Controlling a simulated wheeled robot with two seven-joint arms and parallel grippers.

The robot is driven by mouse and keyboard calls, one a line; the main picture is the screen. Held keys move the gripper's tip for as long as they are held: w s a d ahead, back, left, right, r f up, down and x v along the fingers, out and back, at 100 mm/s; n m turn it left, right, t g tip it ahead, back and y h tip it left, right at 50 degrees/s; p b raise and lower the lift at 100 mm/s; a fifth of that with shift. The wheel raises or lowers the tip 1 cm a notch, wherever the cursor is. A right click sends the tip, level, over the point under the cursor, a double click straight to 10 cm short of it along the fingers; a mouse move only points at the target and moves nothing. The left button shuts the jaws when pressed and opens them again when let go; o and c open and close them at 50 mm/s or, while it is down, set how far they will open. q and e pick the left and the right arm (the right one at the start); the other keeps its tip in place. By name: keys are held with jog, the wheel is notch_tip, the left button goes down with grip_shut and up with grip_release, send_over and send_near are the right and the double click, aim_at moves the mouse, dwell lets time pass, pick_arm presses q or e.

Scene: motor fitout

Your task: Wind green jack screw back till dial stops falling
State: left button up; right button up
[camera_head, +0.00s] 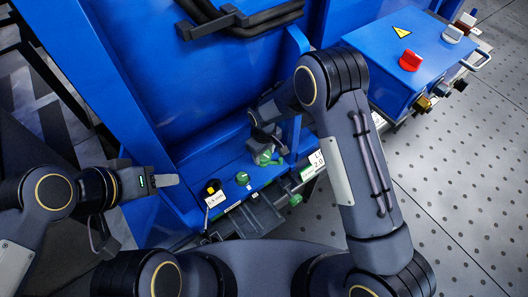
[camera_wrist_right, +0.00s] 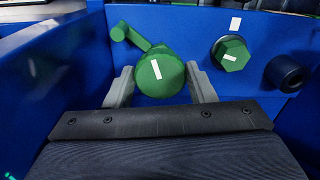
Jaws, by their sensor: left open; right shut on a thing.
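In the right wrist view, a green round screw head (camera_wrist_right: 155,84) with a white stripe sits between the fingers of my right gripper (camera_wrist_right: 160,78), which is shut on it. A green crank-like arm (camera_wrist_right: 133,37) reaches up and left behind it. A green hexagonal head (camera_wrist_right: 232,60) with a white mark stands apart to its right. In the head view, my right gripper (camera_head: 266,140) is down at the blue frame's ledge, with green parts (camera_head: 266,158) partly hidden by it. My left gripper (camera_head: 166,181) is open and empty, left of the ledge. I cannot make out a dial reading.
A green knob (camera_head: 242,178) and a black-and-yellow part (camera_head: 211,188) stand on the ledge between my grippers. A blue box (camera_head: 400,62) with a red switch (camera_head: 410,60) is at the upper right.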

aim_at(264, 154)
jog(key=shift+n, duration=0.3)
jog(key=shift+c, duration=0.2)
jog(key=shift+n+b, duration=0.35)
jog(key=shift+n, duration=0.85)
jog(key=shift+w+n, duration=0.1)
jog(key=shift+n, duration=1.4)
jog(key=shift+r, duration=0.1)
jog(key=o, duration=1)
notch_tip(264, 154, up, 8)
jog(key=shift+f+p, duration=0.15)
jog(key=shift+p, duration=0.55)
